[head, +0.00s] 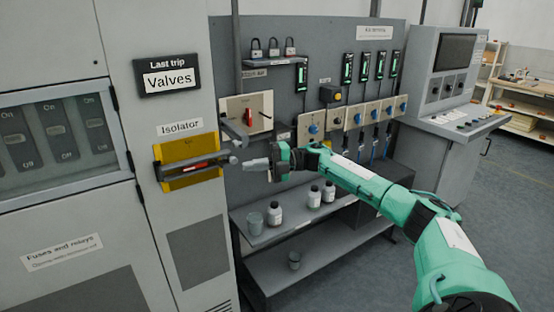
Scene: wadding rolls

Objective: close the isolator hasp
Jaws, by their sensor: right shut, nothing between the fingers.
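The isolator (190,160) is a yellow plate on the grey cabinet front, under a white "Isolator" label. A grey hasp bar (212,161) crosses the plate and sticks out past its right side, ending in a rounded knob. A red piece shows behind or below the bar. I cannot tell from this view how far the hasp stands off the plate. My right gripper (246,163) is shut and empty, pointing left, with its fingertips just right of the knob. Whether they touch it is unclear. My left gripper is not in view.
A red switch (249,117) on a pale plate is up and right of the hasp. Bottles (274,214) and a cup (255,223) stand on a shelf below my right arm. A console (452,80) stands at the right. Open floor lies front right.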

